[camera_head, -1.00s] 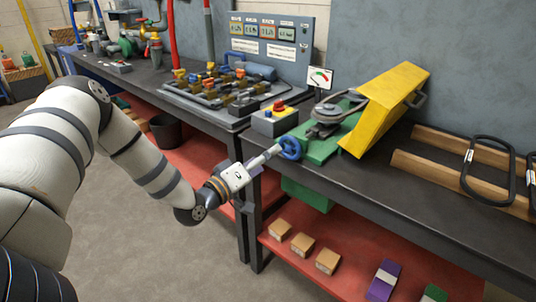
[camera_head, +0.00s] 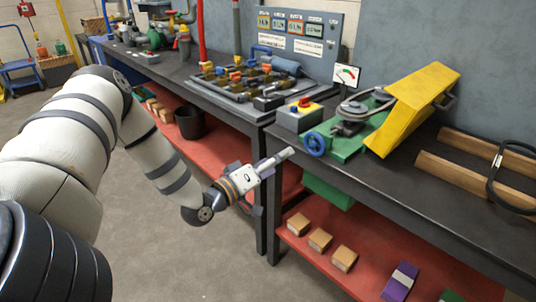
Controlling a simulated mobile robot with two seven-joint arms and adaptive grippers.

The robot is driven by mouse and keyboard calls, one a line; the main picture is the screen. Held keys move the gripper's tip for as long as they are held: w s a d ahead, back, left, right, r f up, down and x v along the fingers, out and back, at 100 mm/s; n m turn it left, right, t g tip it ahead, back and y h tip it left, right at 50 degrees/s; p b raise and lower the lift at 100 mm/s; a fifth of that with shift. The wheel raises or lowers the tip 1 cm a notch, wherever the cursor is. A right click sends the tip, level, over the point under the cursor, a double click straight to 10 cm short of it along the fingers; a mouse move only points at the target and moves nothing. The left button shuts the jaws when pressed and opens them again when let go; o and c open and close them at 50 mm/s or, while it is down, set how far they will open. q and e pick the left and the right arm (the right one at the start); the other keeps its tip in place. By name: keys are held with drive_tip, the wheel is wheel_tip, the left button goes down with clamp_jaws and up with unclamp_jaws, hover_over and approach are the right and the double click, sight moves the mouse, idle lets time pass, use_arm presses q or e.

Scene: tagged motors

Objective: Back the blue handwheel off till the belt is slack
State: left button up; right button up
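The blue handwheel (camera_head: 316,145) sits at the front end of the green machine base (camera_head: 345,147), near the bench's front edge. A dark belt (camera_head: 384,98) runs around the pulley there and goes under the tilted yellow guard (camera_head: 412,108); I cannot tell how tight it is. A gauge card (camera_head: 346,75) with a coloured scale stands behind; its needle is too small to read. My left gripper (camera_head: 290,153) points at the handwheel from the left, with a small gap between. Its fingers show edge-on, so their opening is unclear. My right gripper is out of view.
A control box (camera_head: 299,116) with a red button stands left of the handwheel. A grey tray of valve-like parts (camera_head: 240,85) lies on the left bench. Wooden rails (camera_head: 470,175) with a spare belt (camera_head: 495,182) lie on the right. The floor before the benches is clear.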

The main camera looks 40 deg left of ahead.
use_arm(q)
drive_tip(key=s, duration=1.1)
drive_tip(key=shift+s+a+f, duration=0.15)
drive_tip(key=shift+a, duration=0.25)
